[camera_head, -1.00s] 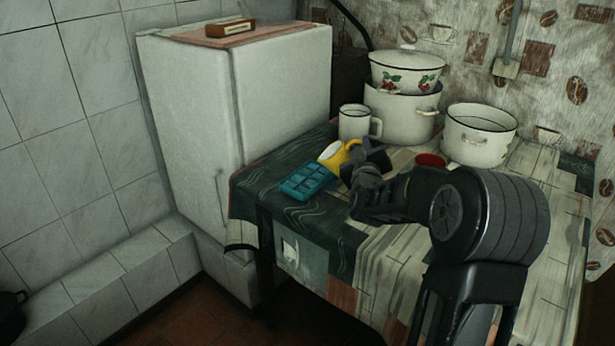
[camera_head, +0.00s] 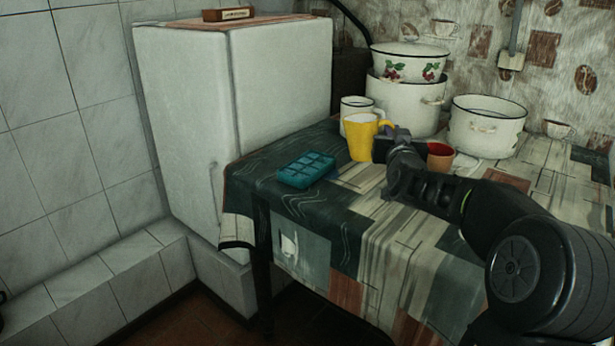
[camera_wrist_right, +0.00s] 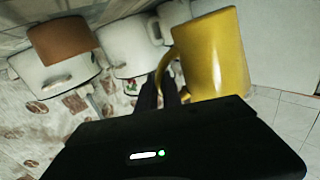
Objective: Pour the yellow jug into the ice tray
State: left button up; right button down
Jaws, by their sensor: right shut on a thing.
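The yellow jug (camera_head: 361,138) is upright in the head view, at the right of the ice tray and apart from it. Its handle points to the right, toward my right gripper (camera_head: 388,138). My right gripper is shut on the jug's handle. The jug also shows in the right wrist view (camera_wrist_right: 212,58), with the fingers (camera_wrist_right: 160,92) at its handle. I cannot tell whether the jug's base touches the table. The teal ice tray (camera_head: 306,169) lies on the table near its left edge. The jug's contents are hidden. My left gripper is out of view.
A white mug (camera_head: 352,104) stands just behind the jug. A red-brown cup (camera_head: 440,156) is right of my gripper. White enamel pots (camera_head: 405,108) and (camera_head: 487,128) stand at the back. A white fridge (camera_head: 285,80) borders the table (camera_head: 345,215) at left. The table front is clear.

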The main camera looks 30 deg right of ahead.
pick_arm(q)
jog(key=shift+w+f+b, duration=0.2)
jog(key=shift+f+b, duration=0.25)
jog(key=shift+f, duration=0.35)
pick_arm(e)
jog(key=shift+s+d+m, duration=0.2)
jog(key=shift+d+m, duration=0.05)
jog(key=shift+m, duration=0.25)
jog(key=shift+r, duration=0.15)
